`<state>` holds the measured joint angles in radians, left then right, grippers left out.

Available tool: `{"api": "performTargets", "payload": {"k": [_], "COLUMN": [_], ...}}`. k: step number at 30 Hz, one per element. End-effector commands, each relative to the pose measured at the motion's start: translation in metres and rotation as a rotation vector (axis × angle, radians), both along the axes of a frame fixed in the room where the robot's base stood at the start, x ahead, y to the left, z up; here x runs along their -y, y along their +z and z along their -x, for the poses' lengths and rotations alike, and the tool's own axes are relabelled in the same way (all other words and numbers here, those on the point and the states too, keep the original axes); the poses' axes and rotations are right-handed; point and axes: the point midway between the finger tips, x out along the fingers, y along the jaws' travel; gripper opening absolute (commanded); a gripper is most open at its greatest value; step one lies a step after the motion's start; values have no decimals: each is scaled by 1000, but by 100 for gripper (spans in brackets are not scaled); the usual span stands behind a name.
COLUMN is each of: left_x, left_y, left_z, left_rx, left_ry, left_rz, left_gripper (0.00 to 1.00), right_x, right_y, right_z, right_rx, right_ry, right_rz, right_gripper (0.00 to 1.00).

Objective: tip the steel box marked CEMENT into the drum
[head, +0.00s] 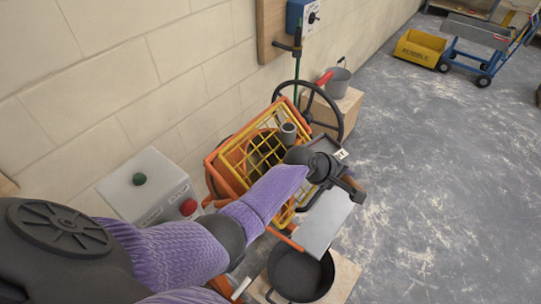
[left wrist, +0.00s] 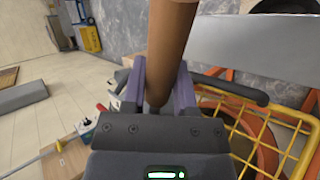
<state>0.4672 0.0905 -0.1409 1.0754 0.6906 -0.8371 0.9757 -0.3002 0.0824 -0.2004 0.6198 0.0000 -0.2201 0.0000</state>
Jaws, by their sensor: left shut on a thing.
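The drum is the orange bowl of a mixer (head: 232,160), under a yellow wire guard (head: 262,148); both also show at lower right in the left wrist view. My right gripper is out of view.
A black round tub (head: 300,274) stands below the steel box. A grey control box (head: 150,185) with green and red buttons is at left.

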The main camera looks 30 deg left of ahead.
Motion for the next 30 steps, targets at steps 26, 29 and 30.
{"api": "performTargets", "payload": {"k": [26,29,30], "left_x": [-41,-42,-42], "left_y": [41,42,43], "left_z": [25,25,26], "left_rx": [206,213,216], "left_ry": [1,1,1], "left_rz": [321,332,338], "left_gripper": [0,0,0], "right_x": [4,7,8], "right_y": [-43,-46,-47], "right_z": [2,2,2], "right_rx": [-6,-6,-6], "right_ry": [7,9,9], "right_rz": [8,13,15], "right_gripper": [59,59,59]}}
